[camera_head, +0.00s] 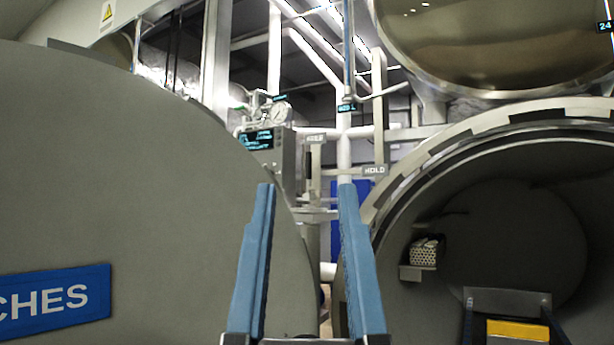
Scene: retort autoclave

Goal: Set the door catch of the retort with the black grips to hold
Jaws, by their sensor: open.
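An open retort (400,190) with a pale toothed rim fills the right side. A small HOLD label (374,170) stands beside its upper left rim. Left of it is another small label (315,138), hard to read, above a narrow upright grey part (314,170). I cannot tell for sure whether that part is the door catch. No black grips show clearly. My gripper (305,190) has two blue fingers, wide apart and with nothing between them. In the picture its tips lie below the two labels; the distance to them is unclear.
A large grey rounded panel (140,180) with a blue sign (55,301) fills the left. A control box with a lit display (258,139) and a gauge (279,112) stand behind it. Pipes run above. A shiny vessel (490,45) hangs upper right. Only a narrow gap shows in the middle.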

